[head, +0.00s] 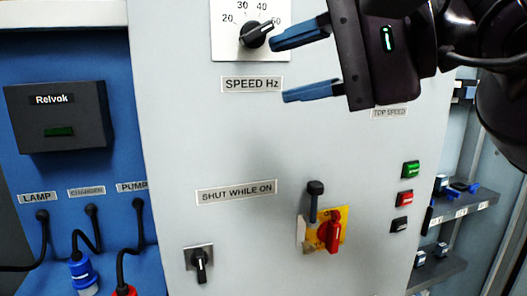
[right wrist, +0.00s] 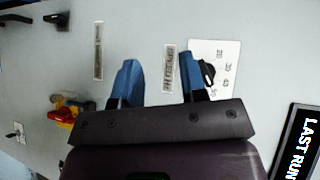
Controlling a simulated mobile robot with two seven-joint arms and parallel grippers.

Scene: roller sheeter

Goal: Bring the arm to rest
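My right gripper (head: 300,65) is open and empty in front of the grey cabinet panel (head: 240,140). Its two blue fingers also show in the right wrist view (right wrist: 158,85), spread apart with the panel behind them. The upper finger is near the black speed knob (head: 254,36) on its white dial plate (head: 225,42); I cannot tell whether it touches. The knob's pointer is turned to the upper right, near the 50 mark. In the right wrist view the knob (right wrist: 207,72) is partly behind one finger. My left gripper is not in view.
A red switch (head: 329,234) on a yellow plate and a black lever (head: 314,195) stick out from the panel. A small black rotary handle (head: 200,262) is lower left. Green (head: 411,169), red and black buttons are at the right. A black box (head: 58,115) and cables are at the left.

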